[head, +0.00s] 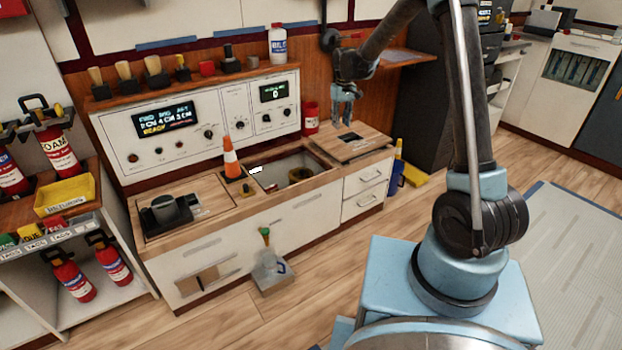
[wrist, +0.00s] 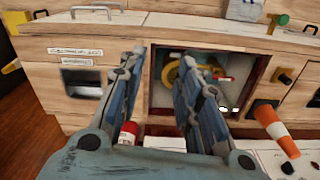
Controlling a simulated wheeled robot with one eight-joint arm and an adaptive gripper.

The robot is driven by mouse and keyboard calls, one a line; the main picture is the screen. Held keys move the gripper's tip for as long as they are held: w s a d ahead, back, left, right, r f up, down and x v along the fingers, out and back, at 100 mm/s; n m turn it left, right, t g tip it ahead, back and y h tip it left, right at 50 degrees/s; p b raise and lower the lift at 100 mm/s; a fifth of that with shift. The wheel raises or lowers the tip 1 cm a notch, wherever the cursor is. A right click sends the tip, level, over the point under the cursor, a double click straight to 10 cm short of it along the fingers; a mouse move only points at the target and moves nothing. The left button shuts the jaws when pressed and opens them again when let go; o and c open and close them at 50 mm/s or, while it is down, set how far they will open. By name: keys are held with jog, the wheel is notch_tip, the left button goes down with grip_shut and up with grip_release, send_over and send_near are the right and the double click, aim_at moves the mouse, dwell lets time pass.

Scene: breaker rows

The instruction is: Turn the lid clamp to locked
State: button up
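My gripper (head: 346,118) hangs, fingers down, over the right end of the wooden counter. In the wrist view its two blue fingers (wrist: 163,68) are apart with nothing between them. Below it is a wooden panel (head: 336,144) with a dark piece (head: 350,137); the wrist view shows a dark recess (wrist: 82,88) and labels there. To its left is an open well (head: 270,171) holding a round brown-yellow part (head: 300,174), which looks yellow in the wrist view (wrist: 187,72). I cannot tell which part is the lid clamp or its position. A gripper finger hides part of the well.
An orange cone (head: 231,158) stands left of the well. The floor in front is mostly clear.

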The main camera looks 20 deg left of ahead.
jog(key=w+a+f+n, duration=0.1)
jog(key=a+f+n, duration=0.1)
jog(key=a+f, duration=1.15)
notch_tip(320, 180, down, 18)
jog(key=shift+d+r, duration=0.1)
grip_shut()
jog(key=shift+d, duration=0.15)
